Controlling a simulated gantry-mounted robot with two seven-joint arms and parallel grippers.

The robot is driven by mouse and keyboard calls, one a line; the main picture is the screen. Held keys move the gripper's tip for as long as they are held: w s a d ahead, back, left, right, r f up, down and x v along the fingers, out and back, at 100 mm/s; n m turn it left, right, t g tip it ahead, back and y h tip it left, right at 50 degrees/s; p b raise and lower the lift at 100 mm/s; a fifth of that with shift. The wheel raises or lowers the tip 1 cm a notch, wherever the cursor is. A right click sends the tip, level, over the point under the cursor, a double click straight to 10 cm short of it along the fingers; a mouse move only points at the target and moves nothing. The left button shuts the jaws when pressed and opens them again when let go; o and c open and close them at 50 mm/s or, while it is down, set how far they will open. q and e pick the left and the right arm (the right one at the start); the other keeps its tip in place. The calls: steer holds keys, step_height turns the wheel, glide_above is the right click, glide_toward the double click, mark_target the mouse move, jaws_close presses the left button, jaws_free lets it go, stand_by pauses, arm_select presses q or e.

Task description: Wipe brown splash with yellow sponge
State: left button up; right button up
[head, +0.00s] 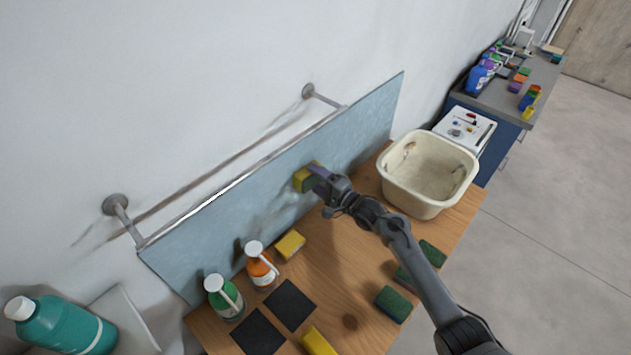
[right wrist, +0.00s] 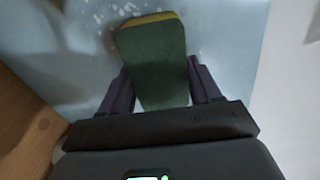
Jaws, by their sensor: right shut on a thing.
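My right gripper (head: 318,177) is shut on a yellow and green sponge (head: 304,178). It holds the sponge up against or very close to the blue-grey panel (head: 365,125) that stands at the back of the wooden table. In the right wrist view the sponge (right wrist: 155,65) sits between both fingers, green face toward the camera, with a yellow edge at its far end. Whitish specks show on the panel (right wrist: 222,45) around it. I cannot make out a clear brown splash; the sponge and arm hide part of the panel. My left gripper is not in view.
A cream basin (head: 430,170) stands on the table's right end. A metal rail (head: 240,182) runs along the panel's top.

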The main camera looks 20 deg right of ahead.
steer(key=p+v, duration=0.2)
steer(key=p, duration=0.1)
steer(key=p+v, duration=0.1)
steer(key=v, duration=0.1)
steer(key=shift+s+r, duration=0.1)
steer(key=shift+r, duration=0.2)
steer(key=shift+s+d+p, duration=0.25)
steer(key=shift+s+p, duration=0.3)
steer(key=shift+p, duration=0.05)
steer(key=shift+s+f, duration=0.15)
steer(key=shift+d, duration=0.1)
steer(key=p+v, duration=0.2)
steer(key=v, duration=0.1)
